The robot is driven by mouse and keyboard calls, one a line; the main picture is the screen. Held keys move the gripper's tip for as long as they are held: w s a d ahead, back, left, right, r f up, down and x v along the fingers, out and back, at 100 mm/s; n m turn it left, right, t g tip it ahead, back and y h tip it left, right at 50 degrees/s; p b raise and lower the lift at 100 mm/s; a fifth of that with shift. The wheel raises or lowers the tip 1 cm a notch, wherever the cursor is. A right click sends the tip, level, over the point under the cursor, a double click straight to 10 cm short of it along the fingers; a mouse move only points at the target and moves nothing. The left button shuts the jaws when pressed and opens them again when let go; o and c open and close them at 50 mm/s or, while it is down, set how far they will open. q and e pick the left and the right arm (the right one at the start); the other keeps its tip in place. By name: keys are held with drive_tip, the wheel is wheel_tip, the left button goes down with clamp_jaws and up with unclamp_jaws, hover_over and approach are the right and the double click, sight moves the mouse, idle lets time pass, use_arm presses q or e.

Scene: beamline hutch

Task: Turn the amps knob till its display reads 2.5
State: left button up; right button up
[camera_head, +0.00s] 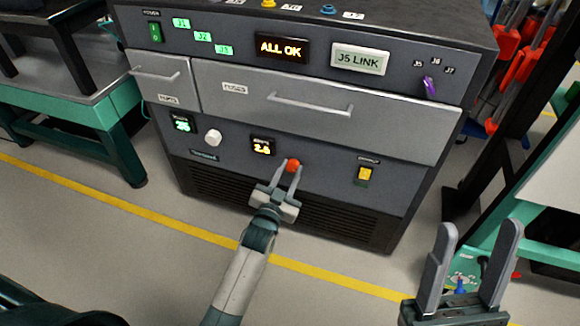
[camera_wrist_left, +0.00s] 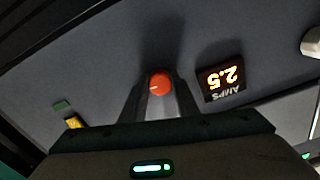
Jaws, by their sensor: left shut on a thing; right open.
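The amps knob is a round orange-red knob (camera_head: 293,165) on the dark cabinet's front panel. In the left wrist view the knob (camera_wrist_left: 160,82) sits between my left fingers, with a pale mark toward its lower left. My left gripper (camera_head: 288,174) is shut on it. The amps display (camera_head: 262,146) glows orange up and left of the knob. In the left wrist view the display (camera_wrist_left: 221,78) appears upside down and reads 2.5; its last digit is unclear in the head view. My right gripper (camera_head: 480,232) is open and empty at the lower right, away from the cabinet.
A white knob (camera_head: 213,137) and a green display (camera_head: 182,124) sit left on the panel. A yellow switch (camera_head: 364,175) sits right. Drawer handles (camera_head: 310,105) protrude above. A green-framed bench (camera_head: 70,110) stands left. Floor before the cabinet is open.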

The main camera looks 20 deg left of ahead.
idle(0.3)
use_arm(q)
drive_tip(key=o, duration=1.1)
drive_tip(key=shift+c, duration=0.2)
drive_tip(key=shift+s, duration=0.1)
